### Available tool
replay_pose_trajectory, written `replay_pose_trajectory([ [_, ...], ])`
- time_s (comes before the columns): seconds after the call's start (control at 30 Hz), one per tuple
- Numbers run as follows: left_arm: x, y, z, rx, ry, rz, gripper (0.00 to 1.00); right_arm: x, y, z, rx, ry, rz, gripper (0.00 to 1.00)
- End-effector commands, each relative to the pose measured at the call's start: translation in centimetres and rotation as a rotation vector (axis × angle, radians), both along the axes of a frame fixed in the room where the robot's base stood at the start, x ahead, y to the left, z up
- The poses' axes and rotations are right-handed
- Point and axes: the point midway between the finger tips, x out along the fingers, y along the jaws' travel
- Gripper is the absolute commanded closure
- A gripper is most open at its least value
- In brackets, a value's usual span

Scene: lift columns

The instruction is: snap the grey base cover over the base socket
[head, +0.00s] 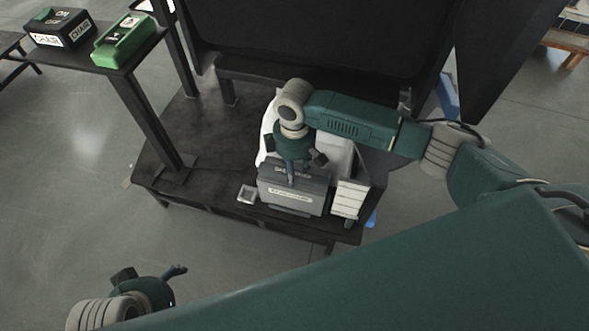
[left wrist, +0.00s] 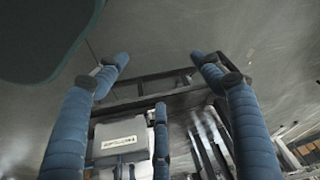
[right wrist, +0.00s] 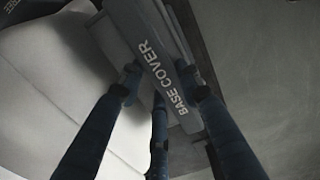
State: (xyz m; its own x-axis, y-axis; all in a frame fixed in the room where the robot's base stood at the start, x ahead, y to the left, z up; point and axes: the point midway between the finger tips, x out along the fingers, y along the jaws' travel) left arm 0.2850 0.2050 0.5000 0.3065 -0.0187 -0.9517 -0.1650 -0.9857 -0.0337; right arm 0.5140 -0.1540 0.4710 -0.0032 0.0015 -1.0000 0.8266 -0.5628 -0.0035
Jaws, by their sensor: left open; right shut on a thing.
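The grey base cover (head: 315,180) is a box-like piece at the front of the dark low bench, with lettering on its upper face. In the right wrist view the base cover (right wrist: 152,62) reads BASE COVER and sits between the fingertips. My right gripper (head: 292,166) is shut on it from above. A white label with small lettering (head: 290,195) shows on the grey front below the gripper. I cannot make out the base socket separately; the cover and gripper may hide it. My left gripper (head: 150,277) is open and empty at the lower left, away from the bench.
A white rounded body (head: 267,135) stands behind the cover. White stacked slats (head: 348,198) are close on its right, and a small square tray (head: 247,194) on its left. Green (head: 122,42) and black (head: 60,28) boxes sit on a side table. The bench's left (head: 185,125) is clear.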

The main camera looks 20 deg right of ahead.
Motion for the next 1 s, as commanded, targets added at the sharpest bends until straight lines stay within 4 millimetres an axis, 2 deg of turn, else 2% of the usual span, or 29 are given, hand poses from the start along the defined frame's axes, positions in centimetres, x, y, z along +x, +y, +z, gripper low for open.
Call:
replay_pose_trajectory([
  [1.0,0.29,-0.04,-0.82,0.001,0.004,-0.001,0.32,0.03,0.03,0.01,0.001,-0.001,0.0,1.0],
])
